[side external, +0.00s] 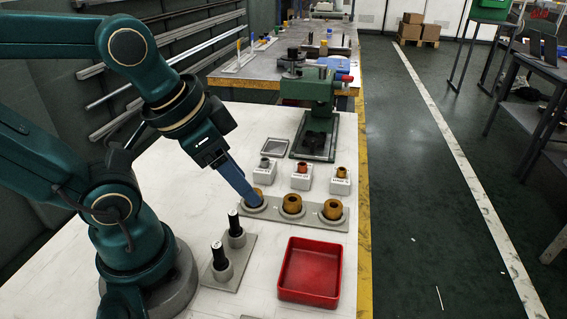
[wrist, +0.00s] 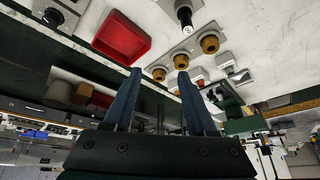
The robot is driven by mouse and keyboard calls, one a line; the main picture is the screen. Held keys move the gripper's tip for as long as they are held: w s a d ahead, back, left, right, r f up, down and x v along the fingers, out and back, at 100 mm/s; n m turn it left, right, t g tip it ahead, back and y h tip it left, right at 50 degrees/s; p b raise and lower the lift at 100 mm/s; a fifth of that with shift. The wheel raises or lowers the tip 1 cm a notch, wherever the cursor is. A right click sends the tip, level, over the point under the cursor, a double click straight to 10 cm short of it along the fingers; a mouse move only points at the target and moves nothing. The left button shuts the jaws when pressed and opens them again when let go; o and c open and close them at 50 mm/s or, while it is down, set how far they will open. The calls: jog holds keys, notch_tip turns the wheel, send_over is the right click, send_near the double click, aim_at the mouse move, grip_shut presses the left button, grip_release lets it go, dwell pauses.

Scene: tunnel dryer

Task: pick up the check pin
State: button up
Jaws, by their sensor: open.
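Two black-handled pins with pale tops, the likely check pins, stand upright in a grey two-socket holder (side external: 222,272). One pin (side external: 235,224) is farther back and the other (side external: 219,256) nearer; I cannot tell which one the task means. One black pin (wrist: 185,16) shows at the top of the wrist view. My gripper (side external: 251,201) is open, its blue fingers reaching down at the left end of the bushing plate, right of the pins. In the wrist view my gripper (wrist: 158,77) has nothing clearly held between its fingers.
Brown bushings (side external: 291,204) sit in a grey plate (side external: 312,220); my fingers partly hide the left one. A red tray (side external: 310,271) lies in front. Small labelled white blocks (side external: 302,182) and a green press (side external: 309,88) stand behind.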

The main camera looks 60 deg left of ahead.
aim_at(233, 212)
jog(key=a+f+g, duration=0.2)
jog(key=f+g, duration=0.1)
jog(key=a+f+g, duration=0.1)
jog(key=f, duration=0.1)
jog(key=shift+a+g, duration=0.3)
jog(key=shift+a, duration=0.05)
jog(key=shift+s+a+f+n+g, duration=0.1)
jog(key=shift+a+f+n+g, duration=0.2)
jog(key=shift+f+n, duration=0.25)
jog(key=shift+f, duration=2.5)
grip_shut()
